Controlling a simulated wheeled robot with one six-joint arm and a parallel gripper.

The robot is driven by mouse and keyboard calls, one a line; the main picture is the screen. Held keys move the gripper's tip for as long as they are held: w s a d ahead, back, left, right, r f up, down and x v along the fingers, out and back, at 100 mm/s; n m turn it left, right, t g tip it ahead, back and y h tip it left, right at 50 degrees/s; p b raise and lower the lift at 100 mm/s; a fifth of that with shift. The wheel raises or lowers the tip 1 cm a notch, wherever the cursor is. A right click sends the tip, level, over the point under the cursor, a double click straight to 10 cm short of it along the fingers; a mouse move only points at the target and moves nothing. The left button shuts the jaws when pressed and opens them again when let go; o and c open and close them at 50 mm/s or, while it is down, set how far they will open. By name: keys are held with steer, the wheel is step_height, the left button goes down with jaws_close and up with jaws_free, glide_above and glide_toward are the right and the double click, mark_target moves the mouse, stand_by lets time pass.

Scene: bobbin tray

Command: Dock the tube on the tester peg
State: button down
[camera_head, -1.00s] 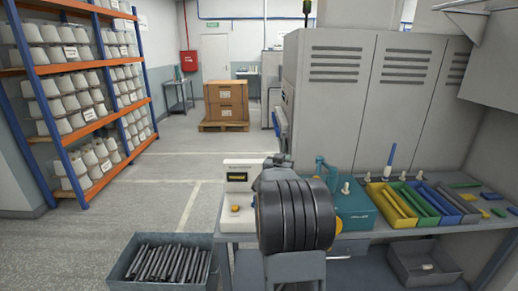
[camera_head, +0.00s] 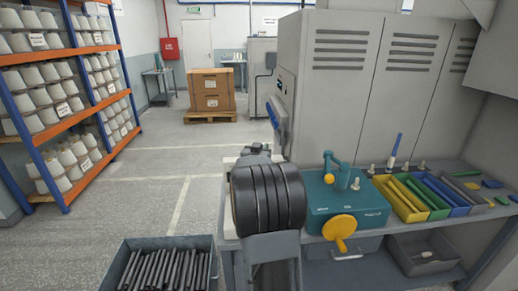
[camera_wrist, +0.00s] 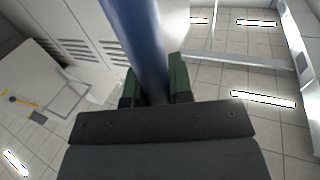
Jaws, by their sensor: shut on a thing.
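In the wrist view, a blue tube (camera_wrist: 137,38) is held between the green-padded fingers of my gripper (camera_wrist: 154,88). It runs toward the top of the picture, and its far end is out of frame. In the head view, my dark arm hides the gripper fingers and the held tube. A white unit (camera_head: 229,220) on the bench is mostly hidden behind my arm. A teal device (camera_head: 345,213) with a yellow handwheel stands right of my arm. A small pale peg (camera_head: 355,184) shows on its top. I cannot tell which part is the tester peg.
Another blue tube (camera_head: 396,145) stands upright at the back of the bench. Yellow, green and blue bins (camera_head: 447,203) with tubes are at right. A grey crate of dark tubes (camera_head: 120,268) sits at lower left. A tall grey cabinet (camera_head: 345,95) rises behind.

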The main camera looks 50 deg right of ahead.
step_height(320, 180, down, 5)
steer(key=b, duration=0.3)
steer(key=shift+s+r, duration=0.1)
steer(key=shift+r, duration=0.1)
stand_by(1.4)
steer(key=shift+f+b, duration=0.55)
steer(key=shift+b, duration=0.15)
steer(key=c, duration=1.3)
jaws_free()
steer(key=shift+a, duration=0.1)
steer(key=v, duration=1.1)
steer(key=shift+f, duration=0.1)
